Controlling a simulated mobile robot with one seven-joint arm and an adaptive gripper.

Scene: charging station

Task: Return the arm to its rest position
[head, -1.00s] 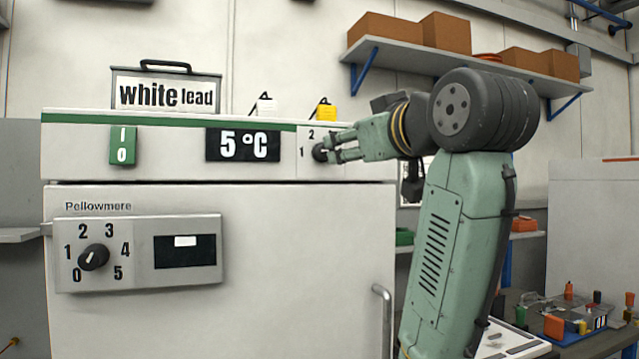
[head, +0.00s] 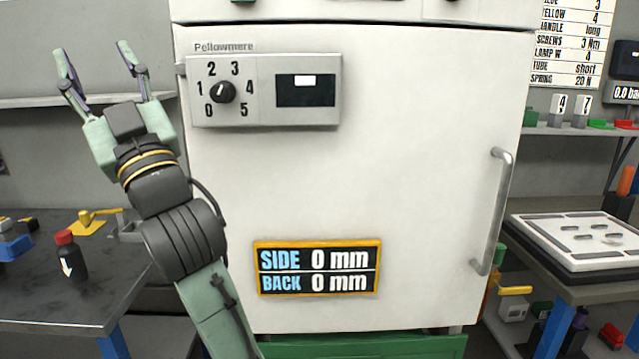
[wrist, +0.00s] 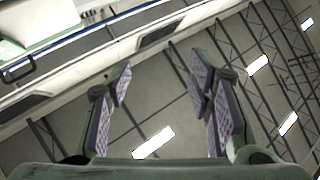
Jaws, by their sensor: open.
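My gripper (head: 97,68) is raised at the left of the head view, with its fingers spread and pointing up. Nothing is between the fingers. It stands left of the white cabinet (head: 400,150) and looks clear of its dial panel. In the wrist view my gripper (wrist: 160,90) is also open and empty, facing the ceiling. My arm comes up from the bottom of the head view, in front of the cabinet's left edge.
The cabinet carries a numbered dial (head: 222,92), a SIDE/BACK display (head: 317,269) reading 0 mm and a door handle (head: 493,212). A dark table (head: 75,295) at left holds a red-capped bottle (head: 69,256). A white tray (head: 585,240) is at right.

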